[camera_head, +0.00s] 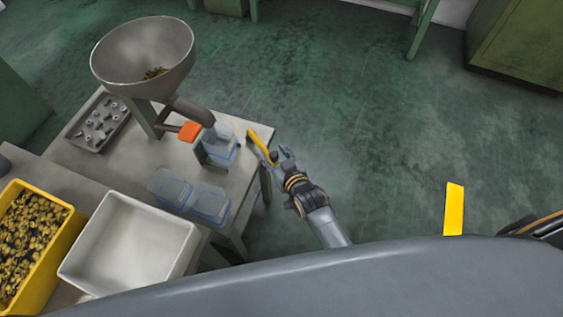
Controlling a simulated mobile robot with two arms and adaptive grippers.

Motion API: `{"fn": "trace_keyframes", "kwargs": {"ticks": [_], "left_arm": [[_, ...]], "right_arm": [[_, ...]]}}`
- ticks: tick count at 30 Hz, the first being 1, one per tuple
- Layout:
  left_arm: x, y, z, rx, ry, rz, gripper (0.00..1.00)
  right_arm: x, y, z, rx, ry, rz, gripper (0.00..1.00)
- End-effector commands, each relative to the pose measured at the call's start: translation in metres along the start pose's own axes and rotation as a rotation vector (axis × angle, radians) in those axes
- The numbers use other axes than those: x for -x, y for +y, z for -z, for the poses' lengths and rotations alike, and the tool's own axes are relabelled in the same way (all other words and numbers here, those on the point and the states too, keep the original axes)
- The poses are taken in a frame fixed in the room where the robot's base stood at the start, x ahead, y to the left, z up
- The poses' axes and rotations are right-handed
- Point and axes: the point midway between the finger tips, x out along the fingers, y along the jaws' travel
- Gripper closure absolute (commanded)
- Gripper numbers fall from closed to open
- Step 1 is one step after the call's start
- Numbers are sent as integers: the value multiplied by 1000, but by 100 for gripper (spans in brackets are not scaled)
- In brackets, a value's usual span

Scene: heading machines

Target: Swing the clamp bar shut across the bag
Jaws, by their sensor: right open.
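The yellow clamp bar (257,141) sticks out at the table's right edge, swung away from the bag. A clear bluish bag (219,146) hangs below the hopper's spout, left of the bar. My right gripper (281,155) is open beside the bar's near end, just past the table edge. Whether its fingers touch the bar I cannot tell. My left gripper is not in view.
A big grey hopper (140,45) with an orange part (189,131) at its spout stands on the table (92,165). Two bluish bags (210,203) lie in front. A white bin (120,245), a yellow crate (62,232) and a tray of small parts (80,137) stand left.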

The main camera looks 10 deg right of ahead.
Motion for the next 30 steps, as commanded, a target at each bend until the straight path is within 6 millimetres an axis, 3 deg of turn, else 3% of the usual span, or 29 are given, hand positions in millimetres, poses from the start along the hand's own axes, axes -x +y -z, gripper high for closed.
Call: {"fn": "trace_keyframes", "kwargs": {"ticks": [15,21,29,30], "left_arm": [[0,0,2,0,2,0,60],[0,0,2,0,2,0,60],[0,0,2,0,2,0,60],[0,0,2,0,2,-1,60]], "right_arm": [[98,0,-1,0,-1,1,51],[112,0,0,0,0,0,51],[113,0,0,0,0,0,51],[113,0,0,-1,0,0,59]]}}
